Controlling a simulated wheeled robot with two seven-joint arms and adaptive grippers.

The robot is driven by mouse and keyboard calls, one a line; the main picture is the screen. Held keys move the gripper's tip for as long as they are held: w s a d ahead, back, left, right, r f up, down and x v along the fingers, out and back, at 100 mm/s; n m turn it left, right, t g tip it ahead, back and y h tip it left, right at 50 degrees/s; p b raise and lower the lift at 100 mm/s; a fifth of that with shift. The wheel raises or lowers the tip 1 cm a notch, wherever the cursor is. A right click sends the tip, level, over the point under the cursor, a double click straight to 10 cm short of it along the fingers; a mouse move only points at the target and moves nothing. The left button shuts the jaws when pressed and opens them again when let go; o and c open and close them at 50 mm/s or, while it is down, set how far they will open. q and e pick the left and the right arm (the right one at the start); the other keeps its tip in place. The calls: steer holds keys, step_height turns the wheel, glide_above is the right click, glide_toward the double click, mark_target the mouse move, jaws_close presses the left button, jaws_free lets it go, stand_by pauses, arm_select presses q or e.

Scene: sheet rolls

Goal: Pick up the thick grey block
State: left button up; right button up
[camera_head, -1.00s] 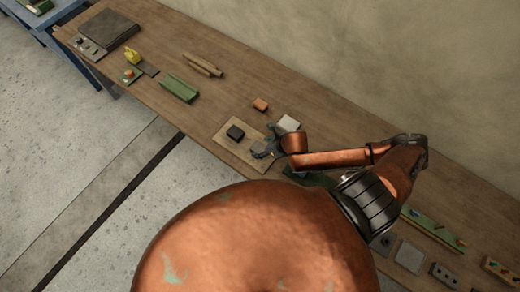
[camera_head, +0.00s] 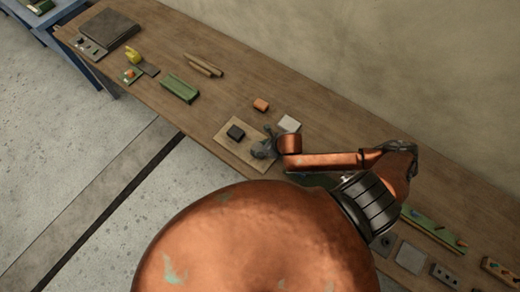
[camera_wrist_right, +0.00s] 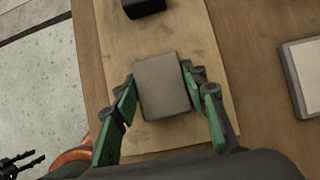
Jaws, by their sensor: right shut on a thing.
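The thick grey block (camera_wrist_right: 163,86) sits between the two green-padded fingers of my right gripper (camera_wrist_right: 162,94) in the right wrist view. The fingers are shut on its two sides. The block is over a tan board (camera_wrist_right: 190,28); I cannot tell whether it touches it. In the head view, my right gripper (camera_head: 264,149) is at the right part of the board (camera_head: 229,149) and mostly hides the block. My left gripper (camera_wrist_right: 26,164) appears small at the lower left of the wrist view, its dark fingers apart and empty.
A black block (camera_head: 236,132) rests on the board. A light grey square piece (camera_head: 289,124) and an orange block (camera_head: 261,105) lie behind it. A green channel piece (camera_head: 180,88) lies farther left. Bare tabletop (camera_head: 222,105) lies between.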

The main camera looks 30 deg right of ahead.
mark_target(255, 147)
steer(key=c, duration=0.4)
steer(key=shift+r, duration=0.1)
steer(key=shift+c, duration=0.2)
steer(key=shift+r, duration=0.45)
steer(key=r, duration=0.3)
steer(key=shift+s+a, duration=0.2)
steer(key=s+a+r+p, duration=0.2)
steer(key=s+a+r, duration=0.6)
steer(key=s+r, duration=0.1)
steer(key=shift+s+a+p, duration=0.15)
steer(key=shift+s+p, duration=0.25)
steer(key=shift+s, duration=0.4)
